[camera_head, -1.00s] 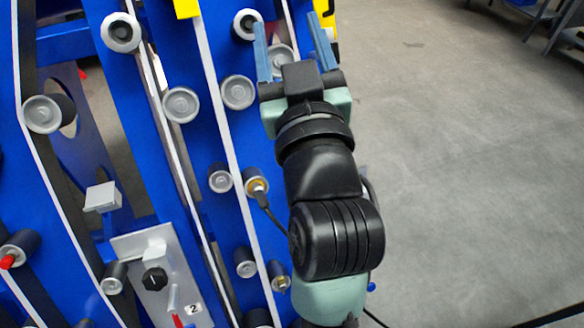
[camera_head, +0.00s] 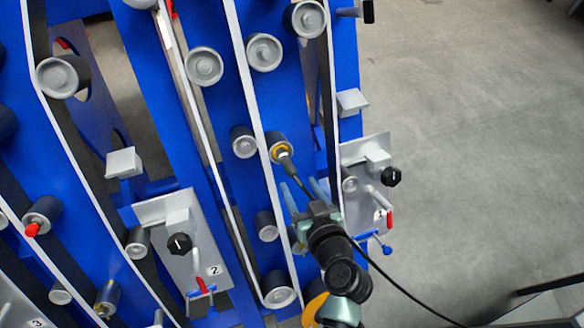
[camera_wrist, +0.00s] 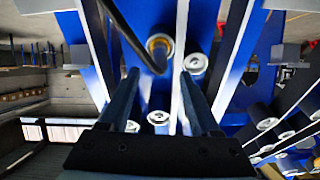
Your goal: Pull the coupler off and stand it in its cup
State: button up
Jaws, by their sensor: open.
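The coupler (camera_head: 281,150) is a dark, brass-ringed piece seated on a roller-like fitting on the blue chassis. A black cable leaves it and runs down behind my gripper. In the wrist view the coupler (camera_wrist: 158,46) shows ahead, beyond the fingertips, with the cable curving from it toward the upper left. My gripper (camera_head: 303,186) is open and empty, just below and right of the coupler. In the wrist view its two blue-grey fingers (camera_wrist: 158,75) stand apart, one on either side of the coupler's line. I cannot pick out the cup for certain.
White belts and grey rollers (camera_head: 264,52) crowd the blue chassis. A grey panel marked 1 (camera_head: 365,185) with a black knob and red-tipped lever stands right of the gripper; panel 2 (camera_head: 180,240) is left. The grey floor (camera_head: 470,150) at right is open.

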aim_at(289, 166)
jog(key=x, duration=0.9)
grip_shut()
